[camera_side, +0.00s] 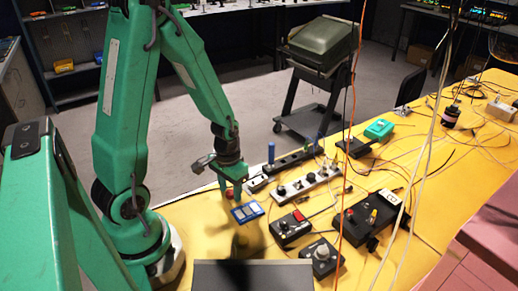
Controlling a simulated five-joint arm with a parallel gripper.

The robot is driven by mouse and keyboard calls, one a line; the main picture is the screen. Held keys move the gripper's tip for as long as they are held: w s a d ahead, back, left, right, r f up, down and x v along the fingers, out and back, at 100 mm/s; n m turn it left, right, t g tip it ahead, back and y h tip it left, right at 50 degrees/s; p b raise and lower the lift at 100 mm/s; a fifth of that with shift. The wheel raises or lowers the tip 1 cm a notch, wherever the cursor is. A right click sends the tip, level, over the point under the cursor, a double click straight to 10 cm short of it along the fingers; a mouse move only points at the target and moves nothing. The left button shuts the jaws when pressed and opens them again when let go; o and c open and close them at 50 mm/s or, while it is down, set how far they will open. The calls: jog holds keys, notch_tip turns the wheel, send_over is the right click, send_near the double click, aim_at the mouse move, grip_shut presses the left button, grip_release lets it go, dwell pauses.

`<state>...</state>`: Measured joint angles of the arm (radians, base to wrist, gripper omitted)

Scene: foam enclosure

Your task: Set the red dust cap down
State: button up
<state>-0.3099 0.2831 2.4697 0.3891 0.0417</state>
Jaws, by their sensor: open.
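My gripper (226,187) hangs at the end of my green arm, over the left part of the yellow table. Its jaws are open and point down. A small red piece, which looks like the red dust cap (229,194), shows right at the jaw tips. It is too small to tell whether it touches a finger or the table.
A blue-framed panel (247,211) lies just below right of my gripper. A grey power strip (307,183), a black box with a red button (291,228) and a black box with knobs (371,217) stand to the right. Orange and white cables hang in front.

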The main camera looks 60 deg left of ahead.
aim_at(231, 192)
jog(key=shift+r, duration=0.1)
notch_tip(231, 192, up, 12)
dwell(1.0)
jog(key=shift+r, duration=0.15)
dwell(0.4)
jog(key=s+d+r+m+t, duration=0.3)
jog(key=d+r, duration=0.5)
jog(key=r, duration=0.4)
jog(key=s+t, duration=0.1)
jog(key=t, duration=0.1)
jog(key=shift+d+t, duration=0.25)
jog(key=shift+t, duration=0.05)
